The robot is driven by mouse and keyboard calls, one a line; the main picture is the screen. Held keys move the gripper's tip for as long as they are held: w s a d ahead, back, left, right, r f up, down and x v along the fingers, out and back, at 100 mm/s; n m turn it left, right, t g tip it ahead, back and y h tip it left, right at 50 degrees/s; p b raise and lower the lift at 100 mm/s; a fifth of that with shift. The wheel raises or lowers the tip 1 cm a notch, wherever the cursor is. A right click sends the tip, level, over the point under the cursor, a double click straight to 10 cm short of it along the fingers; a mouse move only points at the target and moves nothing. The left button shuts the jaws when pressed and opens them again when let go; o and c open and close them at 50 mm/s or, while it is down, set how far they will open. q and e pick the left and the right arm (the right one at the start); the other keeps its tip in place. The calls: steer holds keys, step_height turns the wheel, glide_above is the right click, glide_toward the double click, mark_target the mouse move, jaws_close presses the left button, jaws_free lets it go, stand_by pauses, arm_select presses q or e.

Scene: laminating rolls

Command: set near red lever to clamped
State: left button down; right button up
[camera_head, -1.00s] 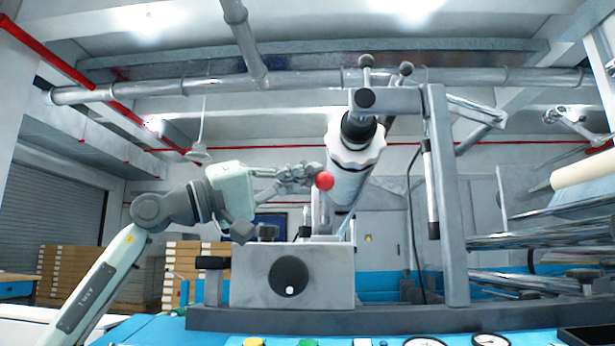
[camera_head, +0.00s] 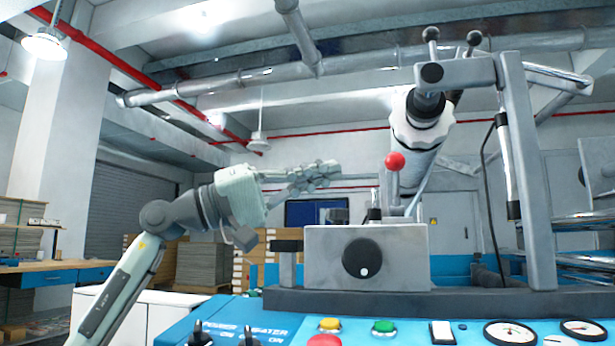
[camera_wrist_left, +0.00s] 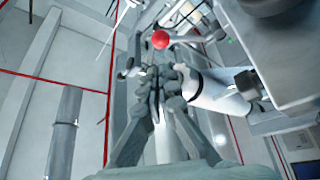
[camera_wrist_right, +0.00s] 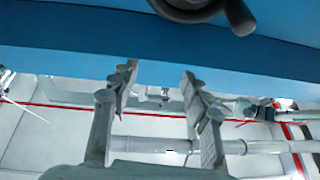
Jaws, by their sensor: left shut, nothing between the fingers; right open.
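The near red lever's ball knob (camera_head: 395,161) stands high on a grey upright stem, above the grey box with a black dial (camera_head: 362,258). The knob also shows in the left wrist view (camera_wrist_left: 160,39), beyond my fingertips. My left gripper (camera_head: 335,168) is shut and empty, left of the knob with a clear gap between them. Its fingers meet in the left wrist view (camera_wrist_left: 158,82). My right gripper (camera_wrist_right: 160,80) is open and empty beneath a blue surface; it is outside the head view. I cannot tell the lever's clamp state from its pose.
A white roller (camera_head: 418,140) hangs behind the knob on a grey frame (camera_head: 520,170). The blue control panel (camera_head: 270,310) with buttons and gauges lies in front. A dark round part (camera_wrist_right: 200,8) shows above my right gripper. Open air lies left of the knob.

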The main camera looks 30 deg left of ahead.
arm_select(q)
steer(key=shift+v, duration=1.35)
